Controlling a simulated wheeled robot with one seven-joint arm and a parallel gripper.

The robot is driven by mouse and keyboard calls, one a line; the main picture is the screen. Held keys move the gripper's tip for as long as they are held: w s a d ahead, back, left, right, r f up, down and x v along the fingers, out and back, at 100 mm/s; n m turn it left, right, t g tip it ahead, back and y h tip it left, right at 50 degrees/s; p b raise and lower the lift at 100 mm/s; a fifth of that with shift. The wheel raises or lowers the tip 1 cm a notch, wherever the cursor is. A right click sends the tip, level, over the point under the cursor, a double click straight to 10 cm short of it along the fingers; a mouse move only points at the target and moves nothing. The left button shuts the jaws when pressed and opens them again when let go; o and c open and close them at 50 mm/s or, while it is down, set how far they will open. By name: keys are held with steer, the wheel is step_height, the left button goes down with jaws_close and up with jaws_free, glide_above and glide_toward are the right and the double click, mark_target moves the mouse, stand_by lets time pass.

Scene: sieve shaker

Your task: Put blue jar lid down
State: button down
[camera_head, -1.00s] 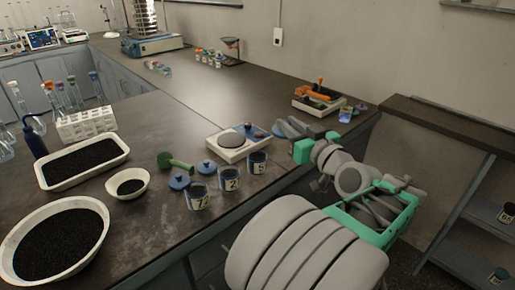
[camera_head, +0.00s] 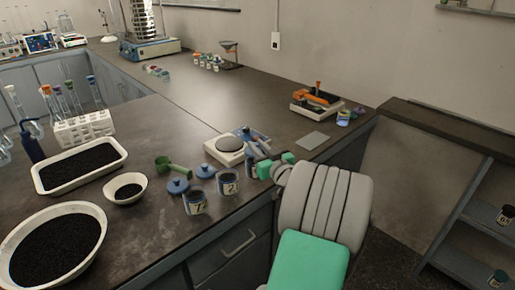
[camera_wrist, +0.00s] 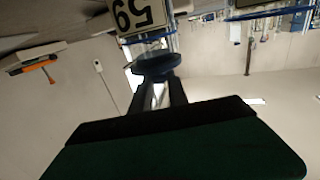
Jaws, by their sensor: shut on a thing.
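The blue jar lid (camera_wrist: 157,63) is between my gripper's fingertips (camera_wrist: 160,80) in the wrist view. My gripper is shut on it. Just beyond the lid, a jar with a white label reading 59 (camera_wrist: 143,14) shows upside down; I cannot tell whether they touch. In the head view my gripper (camera_head: 257,162) is at the counter's front edge by the scale; the held lid is hard to make out there. Two open blue jars (camera_head: 197,203) (camera_head: 228,184) stand to its left, with two loose blue lids (camera_head: 178,187) (camera_head: 205,172) behind them.
A white scale (camera_head: 228,148) stands behind the jars. A grey flat plate (camera_head: 313,140) lies right on bare counter. An orange-handled device (camera_head: 315,100) stands further back.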

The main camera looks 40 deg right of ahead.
steer(key=shift+f+b, duration=0.3)
steer(key=shift+b, duration=0.15)
steer(key=shift+f, duration=0.15)
steer(key=c, duration=1.3)
jaws_free()
steer(key=shift+r+p, duration=0.5)
steer(key=shift+r, duration=0.1)
steer(key=b+v, duration=0.1)
steer(key=v, duration=1.1)
steer(key=shift+f, duration=0.1)
steer(key=shift+a, duration=0.15)
